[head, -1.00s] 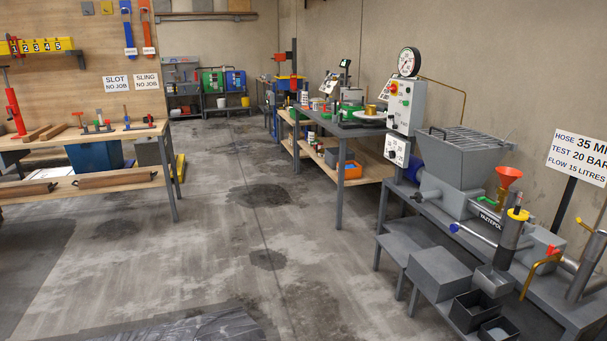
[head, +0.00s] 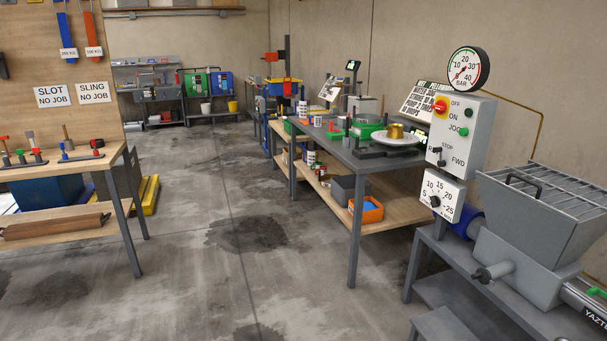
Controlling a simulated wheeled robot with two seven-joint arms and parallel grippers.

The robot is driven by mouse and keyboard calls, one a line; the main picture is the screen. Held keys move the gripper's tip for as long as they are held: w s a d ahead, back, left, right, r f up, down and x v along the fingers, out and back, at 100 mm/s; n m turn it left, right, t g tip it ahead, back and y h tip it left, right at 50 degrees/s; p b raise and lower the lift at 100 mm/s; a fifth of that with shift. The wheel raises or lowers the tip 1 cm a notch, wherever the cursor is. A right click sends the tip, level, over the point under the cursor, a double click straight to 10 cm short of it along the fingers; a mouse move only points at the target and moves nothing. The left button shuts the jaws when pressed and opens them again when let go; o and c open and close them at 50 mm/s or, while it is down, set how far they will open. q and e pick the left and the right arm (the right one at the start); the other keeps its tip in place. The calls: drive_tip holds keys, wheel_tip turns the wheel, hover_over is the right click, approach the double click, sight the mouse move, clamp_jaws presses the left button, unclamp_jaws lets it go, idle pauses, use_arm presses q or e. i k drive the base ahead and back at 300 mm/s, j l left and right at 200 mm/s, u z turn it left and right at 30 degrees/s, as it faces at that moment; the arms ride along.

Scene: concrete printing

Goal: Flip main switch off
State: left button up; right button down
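The main switch (head: 440,107) is a red rotary knob on a yellow plate, at the top left of the grey control box (head: 478,132) on the right. The labels OFF and ON stand beside it; I cannot tell exactly which one the knob points to. Below it are a green JOG button (head: 463,131) and a dark lever marked R, STOP and FWD (head: 440,155). A pressure gauge (head: 468,69) sits on top of the box. Neither of my grippers shows in the head view.
The pump hopper (head: 546,210) with its grille stands right of the box on a grey bench. A workbench (head: 372,160) with a white plate and tools stands behind it. A wooden bench (head: 112,160) stands at left. The concrete floor between (head: 220,270) is clear.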

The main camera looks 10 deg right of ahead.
sight(440, 107)
drive_tip(key=i, duration=2.2)
drive_tip(key=i+j+z, duration=0.1)
drive_tip(key=i+z, duration=0.3)
drive_tip(key=i+j+z, duration=0.35)
drive_tip(key=i, duration=0.15)
drive_tip(key=i+j+z, duration=0.2)
drive_tip(key=i+z, duration=0.2)
drive_tip(key=i+j+z, duration=0.4)
drive_tip(key=j, duration=0.1)
